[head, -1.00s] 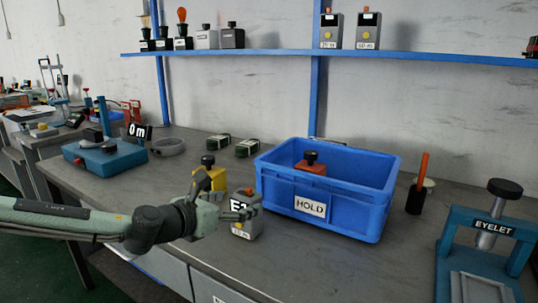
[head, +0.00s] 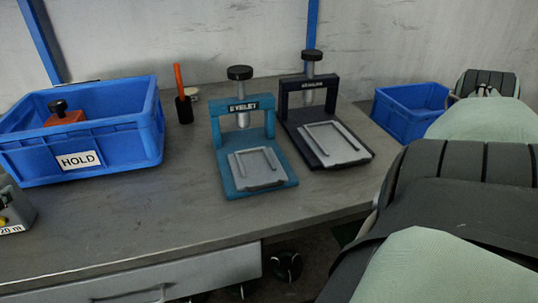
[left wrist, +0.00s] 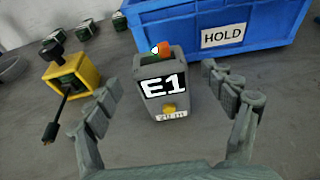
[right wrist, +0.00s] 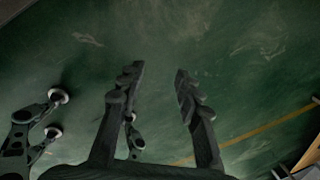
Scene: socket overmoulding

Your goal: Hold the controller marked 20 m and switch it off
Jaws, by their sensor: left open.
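The controller marked 20 m (left wrist: 160,85) is a grey upright box with a black display reading E1, a yellow button and an orange-red switch (left wrist: 161,48) on top. It also shows partly at the left edge of the head view (head: 14,212). My left gripper (left wrist: 160,78) is open, with its fingers apart on both sides of the controller, not visibly touching it. I cannot tell the switch's position. My left gripper is outside the head view. My right gripper (right wrist: 156,75) is open and empty above the green floor.
A blue bin marked HOLD (head: 140,140) stands behind the controller, with an orange device inside. A yellow device with a black lever (left wrist: 84,72) stands at the left. A teal EYELET press (head: 225,160) and a dark press (head: 330,85) stand farther right.

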